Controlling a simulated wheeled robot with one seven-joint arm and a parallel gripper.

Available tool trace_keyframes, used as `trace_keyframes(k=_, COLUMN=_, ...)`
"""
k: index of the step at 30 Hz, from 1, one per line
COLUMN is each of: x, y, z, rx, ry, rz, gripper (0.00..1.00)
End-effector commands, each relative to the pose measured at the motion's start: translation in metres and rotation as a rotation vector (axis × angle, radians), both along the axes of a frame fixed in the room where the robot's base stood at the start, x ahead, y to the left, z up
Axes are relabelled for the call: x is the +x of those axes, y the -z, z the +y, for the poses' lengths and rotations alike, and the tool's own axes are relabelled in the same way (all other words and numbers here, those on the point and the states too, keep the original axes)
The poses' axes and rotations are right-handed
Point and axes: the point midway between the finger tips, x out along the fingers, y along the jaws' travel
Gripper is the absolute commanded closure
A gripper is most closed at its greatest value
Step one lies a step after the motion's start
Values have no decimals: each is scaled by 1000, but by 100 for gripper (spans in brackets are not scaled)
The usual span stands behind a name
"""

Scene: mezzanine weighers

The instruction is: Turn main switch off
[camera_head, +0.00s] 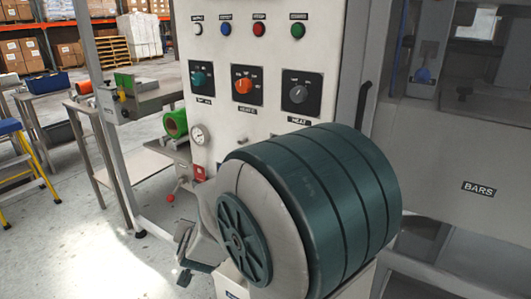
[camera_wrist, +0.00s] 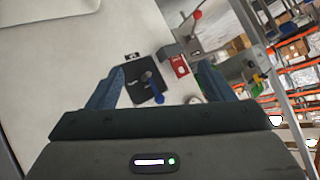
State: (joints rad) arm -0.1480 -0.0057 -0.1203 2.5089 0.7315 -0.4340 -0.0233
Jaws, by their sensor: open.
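In the wrist view, a black square plate (camera_wrist: 135,94) with a dark rotary part and a blue lever (camera_wrist: 158,98) sits on the pale panel face. It looks like the main switch, but I cannot read its label. My gripper (camera_wrist: 160,84) is open, with its two blue-grey fingers spread on either side of the plate and nothing between them in grip. I cannot tell whether the fingers touch the panel. In the head view, my arm hides the lower panel, and this switch cannot be made out there.
The panel (camera_head: 222,74) carries several buttons and teal (camera_head: 202,77), orange (camera_head: 245,85) and grey (camera_head: 299,94) knobs. A yellow-railed step (camera_head: 22,165) stands left.

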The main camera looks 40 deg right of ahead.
Motion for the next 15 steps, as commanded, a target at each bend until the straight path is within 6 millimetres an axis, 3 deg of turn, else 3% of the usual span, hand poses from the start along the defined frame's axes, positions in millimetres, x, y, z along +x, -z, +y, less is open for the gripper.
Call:
trace_keyframes(k=1, x=3, y=-15, z=-14, rx=-26, ry=78, rz=-36, gripper=25)
trace_keyframes(k=4, x=2, y=-34, z=-45, rx=-98, ry=244, rz=-117, gripper=25)
trace_keyframes(k=9, x=-20, y=-67, z=-92, rx=-264, ry=510, rz=-222, gripper=25)
trace_keyframes(k=15, x=-51, y=-98, z=-119, rx=-446, ry=717, rz=-290, gripper=25)
